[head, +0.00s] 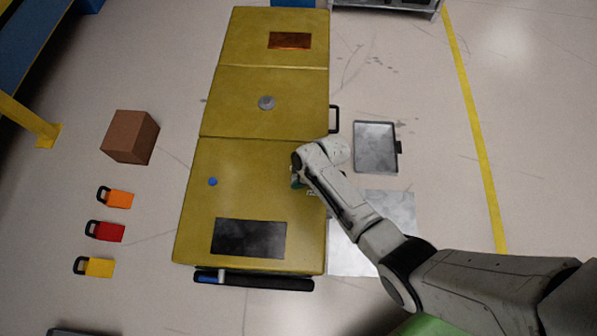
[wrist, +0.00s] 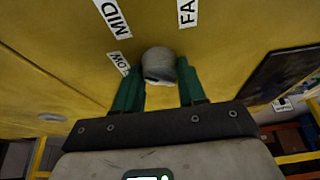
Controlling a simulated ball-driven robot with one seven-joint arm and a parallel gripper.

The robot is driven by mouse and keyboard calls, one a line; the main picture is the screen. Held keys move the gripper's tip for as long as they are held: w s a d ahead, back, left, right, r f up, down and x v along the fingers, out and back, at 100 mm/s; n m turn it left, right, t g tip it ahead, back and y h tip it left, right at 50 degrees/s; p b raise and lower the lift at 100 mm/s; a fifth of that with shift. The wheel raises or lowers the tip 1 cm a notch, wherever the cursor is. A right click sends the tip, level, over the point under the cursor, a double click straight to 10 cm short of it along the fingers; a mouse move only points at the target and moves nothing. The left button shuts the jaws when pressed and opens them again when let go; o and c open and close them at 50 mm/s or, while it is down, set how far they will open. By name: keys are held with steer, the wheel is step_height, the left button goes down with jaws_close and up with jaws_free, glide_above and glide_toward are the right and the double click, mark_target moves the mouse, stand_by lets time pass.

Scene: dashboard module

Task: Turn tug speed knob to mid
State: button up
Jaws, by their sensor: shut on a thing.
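The tug speed knob (wrist: 158,64) is a small grey round knob on the yellow dashboard module (head: 206,222). In the wrist view my gripper (wrist: 159,78) has its two green fingers on either side of the knob and is shut on it. White labels stand around it: MID (wrist: 112,18), a partly hidden one ending in "OW" (wrist: 119,62), and one beginning "FA" (wrist: 187,12). I cannot tell which label the knob points to. In the head view my gripper (head: 297,182) is at the module's right side, and my arm hides the knob.
A blue button (head: 212,182), a dark panel (head: 249,238) and a grey round part (head: 266,103) are on the module. A grey tray (head: 376,147) lies to its right. A brown box (head: 131,137) and orange, red and yellow tags (head: 100,267) lie left on open floor.

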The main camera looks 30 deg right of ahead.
steer(key=shift+s+m+t+h+p, duration=0.1)
steer(key=shift+m+t+h+p, duration=0.3)
steer(key=shift+m, duration=0.7)
steer(key=o, duration=1.1)
steer(key=shift+c, duration=0.2)
steer(key=p+v, duration=0.5)
steer(key=v, duration=0.5)
steer(key=shift+r, duration=0.35)
